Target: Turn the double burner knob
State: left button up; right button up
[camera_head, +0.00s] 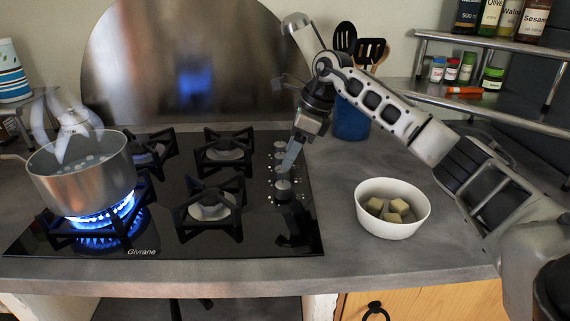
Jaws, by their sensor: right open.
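The black glass cooktop (165,221) has a column of round metallic knobs along its right side. The larger front knob (283,190) sits just below my right gripper's fingertips. I cannot read any marking that names it as the double burner knob. My right gripper (287,168) reaches down from the upper right, open, with its fingers over the knobs; whether they touch the front knob cannot be told. The fingers and their reflection partly hide the knob column. The front left burner (104,218) burns with a blue flame. My left gripper is not in view.
A steaming metal pot (84,176) stands on the lit burner. A white bowl (393,226) with pale cubes stands right of the cooktop. A blue utensil holder (350,120) stands behind my right arm. A spice rack (480,92) is at the back right. Counter front is clear.

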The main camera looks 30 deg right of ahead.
jog(key=v, duration=1.1)
